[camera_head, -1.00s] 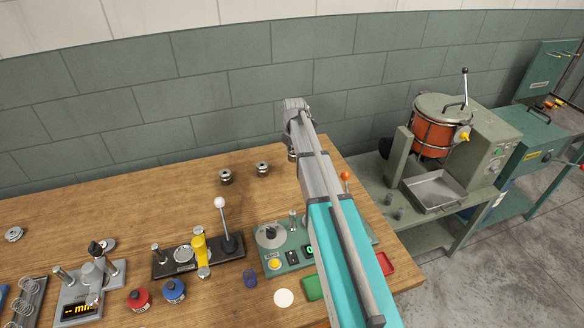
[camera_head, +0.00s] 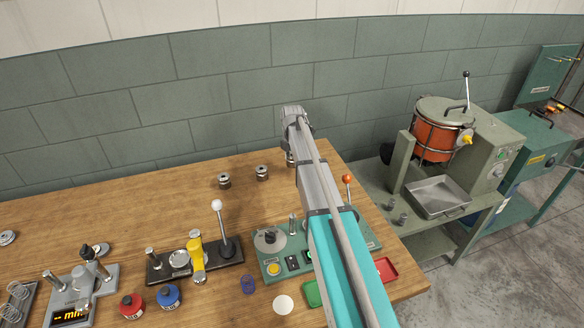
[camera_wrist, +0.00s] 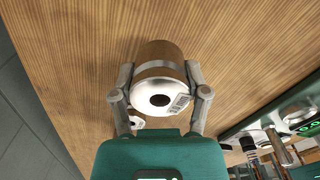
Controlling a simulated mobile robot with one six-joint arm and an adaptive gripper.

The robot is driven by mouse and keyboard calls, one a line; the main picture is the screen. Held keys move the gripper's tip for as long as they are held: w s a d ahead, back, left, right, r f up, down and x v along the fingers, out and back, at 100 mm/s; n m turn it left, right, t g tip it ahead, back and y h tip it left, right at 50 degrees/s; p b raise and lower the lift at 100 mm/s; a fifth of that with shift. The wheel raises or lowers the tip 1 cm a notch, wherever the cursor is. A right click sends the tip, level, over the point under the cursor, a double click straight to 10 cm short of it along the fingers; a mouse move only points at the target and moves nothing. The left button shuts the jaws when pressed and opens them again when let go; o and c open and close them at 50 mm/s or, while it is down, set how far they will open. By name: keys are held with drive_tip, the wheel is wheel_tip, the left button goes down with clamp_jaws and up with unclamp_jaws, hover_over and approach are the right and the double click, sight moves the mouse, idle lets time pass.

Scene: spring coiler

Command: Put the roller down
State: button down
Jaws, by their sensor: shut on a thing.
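The roller (camera_wrist: 160,90) is a short cylinder with a white end face, a dark central hole and a small printed label. In the wrist view its shiny side takes on the brown of the wood. My gripper (camera_wrist: 160,70) is shut on it, one finger on each side. The wooden table (camera_wrist: 90,50) lies behind it; I cannot tell whether the roller touches it. In the head view my arm hides most of the gripper and roller above the table's back right part.
Two similar rollers (camera_head: 224,180) (camera_head: 262,172) stand to the left of my gripper. A green device (camera_head: 270,262), a black lever fixture (camera_head: 225,250) and red and blue bottles (camera_head: 168,295) occupy the front.

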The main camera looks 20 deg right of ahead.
sight(292, 172)
drive_tip(key=shift+w+f, duration=0.3)
drive_tip(key=shift+f, duration=0.15)
drive_tip(key=shift+f+b, duration=1.45)
drive_tip(key=shift+b, duration=0.25)
drive_tip(key=shift+f, duration=0.1)
drive_tip(key=shift+c, duration=0.4)
unclamp_jaws()
drive_tip(key=shift+r, duration=0.2)
wheel_tip(292, 172, up, 12)
drive_tip(key=p, duration=1.2)
